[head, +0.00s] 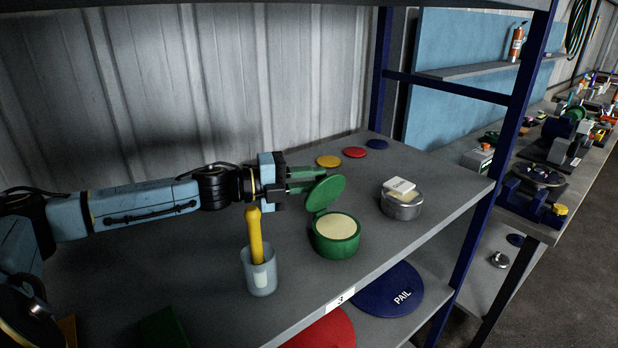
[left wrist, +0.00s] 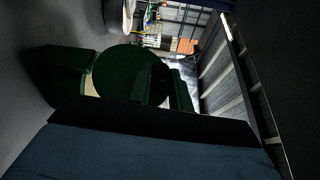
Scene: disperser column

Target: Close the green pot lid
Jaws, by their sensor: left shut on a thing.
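The green pot (head: 336,238) stands on the grey shelf, with pale contents showing at its open top. Its round green lid (head: 326,193) is raised on the pot's back left side, tilted up and clear of the opening. My left gripper (head: 318,178) reaches in from the left behind the lid, shut on the lid near its upper edge. In the left wrist view, the dark lid (left wrist: 118,72) stands by the fingers (left wrist: 165,88), with the pot (left wrist: 74,76) beside it. The exact contact is dark there. My right gripper does not show.
A grey-blue cup (head: 262,275) with a yellow-handled tool (head: 255,238) stands left of the pot, below my arm. A metal tin (head: 401,209) with a white block (head: 401,185) stands right. Yellow, red and blue discs (head: 353,152) lie behind. The shelf's front edge is close.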

